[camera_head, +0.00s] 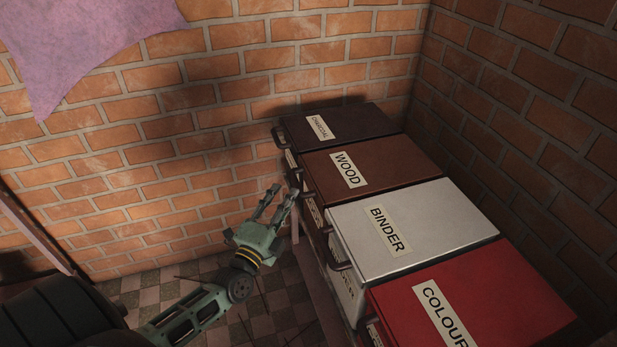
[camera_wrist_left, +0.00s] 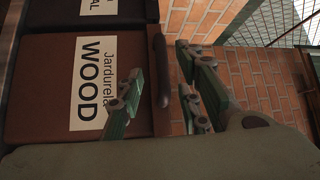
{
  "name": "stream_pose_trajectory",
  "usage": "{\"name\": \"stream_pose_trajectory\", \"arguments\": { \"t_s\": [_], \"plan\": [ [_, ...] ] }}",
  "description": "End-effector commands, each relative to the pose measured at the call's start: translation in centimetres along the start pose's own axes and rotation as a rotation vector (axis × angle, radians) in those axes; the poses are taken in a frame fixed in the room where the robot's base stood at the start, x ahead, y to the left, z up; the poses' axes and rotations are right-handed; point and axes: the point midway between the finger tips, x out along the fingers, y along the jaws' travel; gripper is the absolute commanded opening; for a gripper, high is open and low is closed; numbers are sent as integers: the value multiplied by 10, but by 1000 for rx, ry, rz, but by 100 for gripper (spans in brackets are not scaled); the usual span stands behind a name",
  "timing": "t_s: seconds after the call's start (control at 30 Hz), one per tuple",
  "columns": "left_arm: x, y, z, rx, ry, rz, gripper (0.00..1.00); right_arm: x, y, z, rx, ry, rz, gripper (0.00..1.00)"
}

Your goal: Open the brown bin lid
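The brown bin's lid (camera_head: 400,168), labelled WOOD, lies flat and closed, second from the back in a row of bins. Its handle is at the left edge, partly hidden behind my left gripper (camera_head: 280,193). The left gripper's fingers are spread, pointing up beside that handle. In the left wrist view, a brown panel (camera_wrist_left: 40,95) of the bin has a white WOOD label (camera_wrist_left: 93,85). The dark handle (camera_wrist_left: 161,68) shows between the spread fingers of the left gripper (camera_wrist_left: 160,75). I see no clear contact with it. My right gripper is not in view.
The charcoal bin (camera_head: 365,122) stands behind, against the brick wall. The white binder bin (camera_head: 440,225) and red colour bin (camera_head: 500,300) stand in front, with handles on the same left side. Checkered floor (camera_head: 160,290) is free left of the bins.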

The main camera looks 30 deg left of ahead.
Motion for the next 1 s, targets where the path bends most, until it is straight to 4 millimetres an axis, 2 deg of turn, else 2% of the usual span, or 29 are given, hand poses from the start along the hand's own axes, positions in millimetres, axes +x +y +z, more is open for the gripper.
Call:
{"name": "stream_pose_trajectory", "arguments": {
  "t_s": [0.1,0.2,0.4,0.6,0.77,1.0],
  "plan": [
    [22,-2,-1,1,3,-4,33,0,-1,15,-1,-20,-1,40],
    [38,-2,-1,2,4,-4,33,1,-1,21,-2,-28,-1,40],
    [61,-1,-2,3,5,-2,33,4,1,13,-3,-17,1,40],
    [68,-1,-2,3,4,0,33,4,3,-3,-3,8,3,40],
    [68,-1,-2,3,5,0,33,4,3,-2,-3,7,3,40],
    [68,-1,-2,2,5,0,13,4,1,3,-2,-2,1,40]
  ]
}}
